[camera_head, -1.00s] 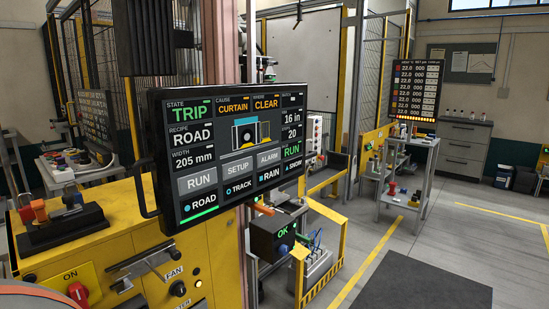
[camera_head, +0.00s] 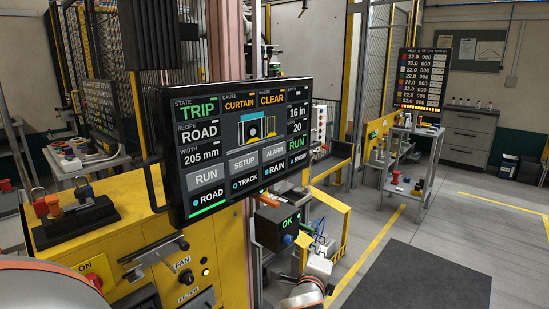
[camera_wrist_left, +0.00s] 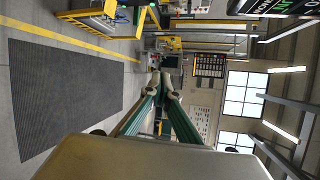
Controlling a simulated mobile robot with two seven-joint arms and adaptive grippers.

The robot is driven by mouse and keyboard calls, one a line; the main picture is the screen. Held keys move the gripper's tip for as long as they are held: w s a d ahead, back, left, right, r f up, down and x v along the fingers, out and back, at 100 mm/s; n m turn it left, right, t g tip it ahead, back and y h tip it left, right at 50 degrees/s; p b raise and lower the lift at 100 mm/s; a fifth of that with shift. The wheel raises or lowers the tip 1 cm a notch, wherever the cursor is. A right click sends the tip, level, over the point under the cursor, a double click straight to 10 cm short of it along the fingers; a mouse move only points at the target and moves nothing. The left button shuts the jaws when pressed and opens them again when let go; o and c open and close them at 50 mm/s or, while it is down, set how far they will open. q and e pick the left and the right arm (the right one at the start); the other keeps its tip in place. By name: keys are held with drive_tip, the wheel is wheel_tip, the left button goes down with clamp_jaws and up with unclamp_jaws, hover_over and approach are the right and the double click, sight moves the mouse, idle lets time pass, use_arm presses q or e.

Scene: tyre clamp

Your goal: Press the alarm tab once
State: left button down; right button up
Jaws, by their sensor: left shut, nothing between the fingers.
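The alarm tab (camera_head: 273,153) is the grey key marked ALARM on the black touch screen (camera_head: 181,217), right of SETUP. The screen reads TRIP, CURTAIN and CLEAR, and a green line lies under ROAD. My left gripper (camera_head: 319,257) is below and right of the screen, apart from the tab, partly lost against the fixture behind it. In the left wrist view its fingers (camera_wrist_left: 164,86) are shut with nothing between them. My right gripper is not in view.
A yellow console (camera_head: 110,246) with knobs and a red button stands below left of the screen. A dark OK box (camera_head: 272,236) and a yellow guard frame (camera_head: 338,226) are close to my left gripper. A dark floor mat (camera_head: 420,275) lies clear at the right.

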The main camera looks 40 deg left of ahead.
use_arm(q)
drive_tip(key=w+a+r+y, duration=0.1)
drive_tip(key=a+r+y, duration=0.2)
drive_tip(key=r, duration=0.9)
drive_tip(key=w+a+r+m+y+p, duration=0.1)
drive_tip(key=a+r+y, duration=0.2)
drive_tip(key=r, duration=1)
drive_tip(key=shift+w+a+y, duration=0.15)
drive_tip(key=shift+a+y, duration=0.15)
drive_tip(key=shift+y, duration=0.2)
drive_tip(key=b, duration=0.2)
approach(282, 148)
drive_tip(key=w, duration=0.3)
drive_tip(key=a, duration=0.1)
drive_tip(key=a+p, duration=0.1)
drive_tip(key=shift+w+a+r, duration=0.15)
drive_tip(key=shift+w+a, duration=0.05)
drive_tip(key=shift+a, duration=0.05)
